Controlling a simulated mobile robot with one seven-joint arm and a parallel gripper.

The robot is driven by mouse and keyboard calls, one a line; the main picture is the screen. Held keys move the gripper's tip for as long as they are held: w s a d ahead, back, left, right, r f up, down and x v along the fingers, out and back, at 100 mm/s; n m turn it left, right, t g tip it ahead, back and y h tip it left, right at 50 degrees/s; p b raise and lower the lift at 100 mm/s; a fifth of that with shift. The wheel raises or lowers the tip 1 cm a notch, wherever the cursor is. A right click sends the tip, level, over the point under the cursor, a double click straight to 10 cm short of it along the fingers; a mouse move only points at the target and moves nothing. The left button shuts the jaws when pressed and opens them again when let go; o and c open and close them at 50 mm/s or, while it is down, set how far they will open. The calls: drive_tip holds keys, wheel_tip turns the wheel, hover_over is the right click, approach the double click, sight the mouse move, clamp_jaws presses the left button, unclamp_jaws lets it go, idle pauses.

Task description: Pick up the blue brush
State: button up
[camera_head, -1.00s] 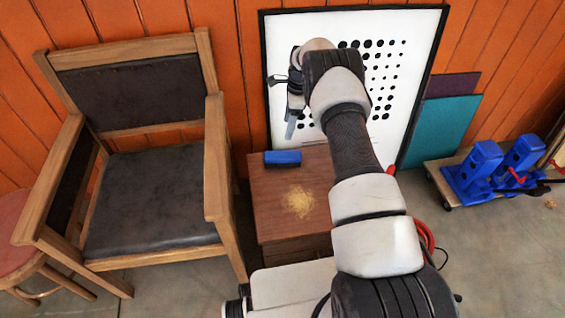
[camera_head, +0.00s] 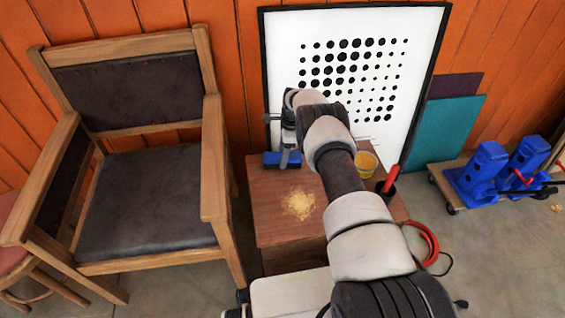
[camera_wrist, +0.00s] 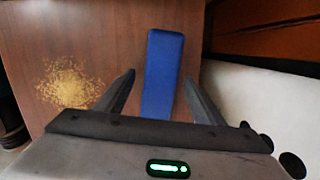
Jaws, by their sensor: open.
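The blue brush (camera_head: 271,160) lies on the wooden table top (camera_head: 262,208), near its back left corner. It also shows in the wrist view as a long blue block (camera_wrist: 163,75), with its near end between my fingers. My gripper (camera_head: 287,160) is over the brush in the head view and hides part of its right side. In the wrist view my gripper (camera_wrist: 164,88) is open, with one finger on each side of the brush and a gap on both sides. I cannot tell how far the fingertips are above the table.
A pile of yellowish crumbs (camera_head: 299,203) lies in front of the brush. A yellow cup (camera_head: 366,165) and a dark holder with a red handle (camera_head: 390,182) stand at the right. A dotted white board (camera_head: 415,75) leans behind; a wooden chair (camera_head: 212,160) stands left.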

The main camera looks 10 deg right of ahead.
drive_tip(key=shift+a+f, duration=0.15)
drive_tip(key=shift+f, duration=0.55)
drive_tip(key=c, duration=1.3)
drive_tip(key=shift+o, duration=0.2)
wheel_tip(320, 180, up, 10)
drive_tip(key=p, duration=0.3)
